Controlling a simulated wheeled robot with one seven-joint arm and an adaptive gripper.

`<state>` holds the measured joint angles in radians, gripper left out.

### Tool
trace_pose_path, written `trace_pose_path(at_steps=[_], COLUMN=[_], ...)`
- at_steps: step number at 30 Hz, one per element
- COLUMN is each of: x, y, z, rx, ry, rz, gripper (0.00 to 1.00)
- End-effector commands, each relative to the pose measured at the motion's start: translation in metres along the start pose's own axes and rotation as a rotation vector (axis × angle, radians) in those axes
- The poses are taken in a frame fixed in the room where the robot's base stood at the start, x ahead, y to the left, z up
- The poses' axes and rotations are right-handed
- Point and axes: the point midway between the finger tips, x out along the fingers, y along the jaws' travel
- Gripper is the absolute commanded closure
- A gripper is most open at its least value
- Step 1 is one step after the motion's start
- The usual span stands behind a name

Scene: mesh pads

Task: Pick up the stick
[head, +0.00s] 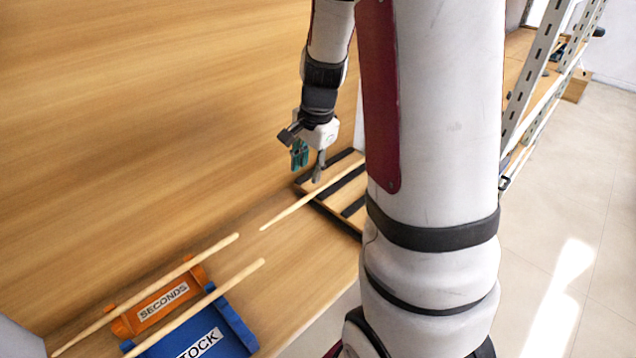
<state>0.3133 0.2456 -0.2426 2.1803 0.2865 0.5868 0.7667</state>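Three pale wooden sticks show in the head view. One stick (300,204) lies slanting over a wooden board with black strips (330,210), its near end sticking out past the board's left edge and its far end passing behind my arm. A second stick (190,265) lies across the orange holder marked SECONDS (165,301). A third stick (205,300) lies across the blue holder marked STOCK (233,326). My gripper (309,170) points down near the first stick, its fingers apart with a gap between them. I cannot tell whether a fingertip touches the stick.
A tall wooden panel (150,110) stands along the left and back. The wooden surface (285,270) is bare between the holders and the board. A metal shelving rack (530,85) stands at the right beside open floor (565,220). My arm hides the board's right part.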

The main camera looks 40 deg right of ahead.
Motion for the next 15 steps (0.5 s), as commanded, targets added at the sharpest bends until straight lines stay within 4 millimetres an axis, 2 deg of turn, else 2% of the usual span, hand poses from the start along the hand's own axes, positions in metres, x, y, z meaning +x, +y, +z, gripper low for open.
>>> trace_pose_path(at_steps=[1,6,15], x=[0.013,0.041,0.063], y=[0.001,0.000,0.000], z=[0.000,0.000,0.001], rx=[0.003,0.001,-0.001], ry=[-0.003,-0.002,-0.002], rz=[0.005,0.003,0.002], gripper=[0.65,0.65,0.65])
